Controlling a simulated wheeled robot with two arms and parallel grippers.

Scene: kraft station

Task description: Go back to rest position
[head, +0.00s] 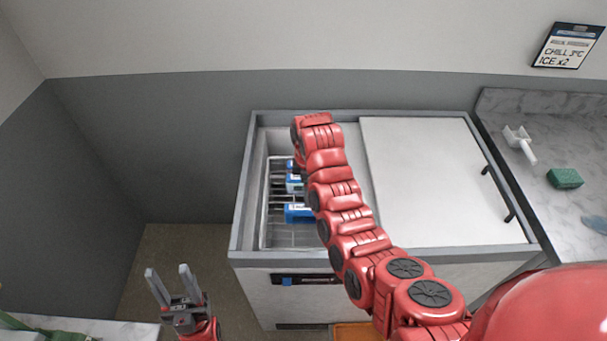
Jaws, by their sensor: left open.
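My left gripper (168,270) is at the lower left, pointing up in the picture, with its two grey fingers apart and nothing between them. It is in front of the floor, left of a white chest freezer (290,298). My red right arm comes in from the lower right and reaches across the freezer to its far side. The end of that arm bends down over the open left part, and its gripper is hidden behind the arm links.
The freezer's left part is open and shows a wire basket (278,236) with blue-and-white packs (298,212). A white lid (425,170) covers the right part. A marble counter at right holds a white scoop (521,143) and a green sponge (565,178). An orange item (355,332) is below.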

